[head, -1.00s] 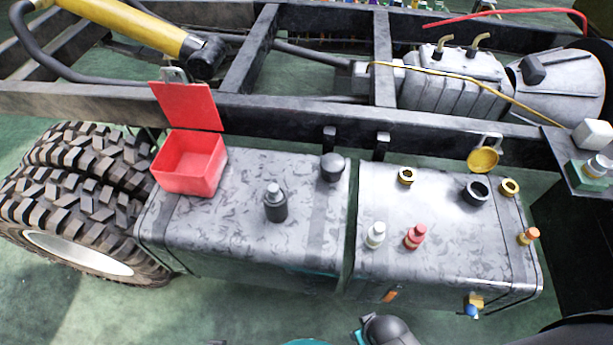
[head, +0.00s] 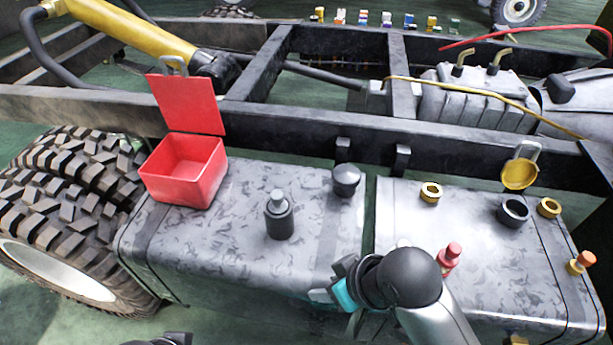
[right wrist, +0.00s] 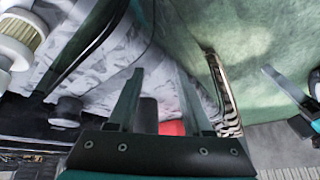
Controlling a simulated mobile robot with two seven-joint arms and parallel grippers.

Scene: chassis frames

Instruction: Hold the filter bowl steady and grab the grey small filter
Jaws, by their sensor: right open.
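The filter bowl (head: 279,222) is a dark upright cylinder on the left tank. The grey small filter (head: 277,197) shows as a grey top on it. My right gripper (head: 322,292) is in front and to the right of the bowl, apart from it. In the right wrist view its two fingers (right wrist: 161,85) are open and empty. A dark cylinder (right wrist: 147,117), probably the bowl, shows beyond them, partly hidden by the palm. A dark part at the bottom edge of the head view, likely my left gripper (head: 160,340), is mostly cut off.
An open red box (head: 185,172) stands left on the tank, beside big tyres (head: 70,190). A chassis rail (head: 270,125) runs behind. Caps and a red-topped filter (head: 452,253) stand on the right tank.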

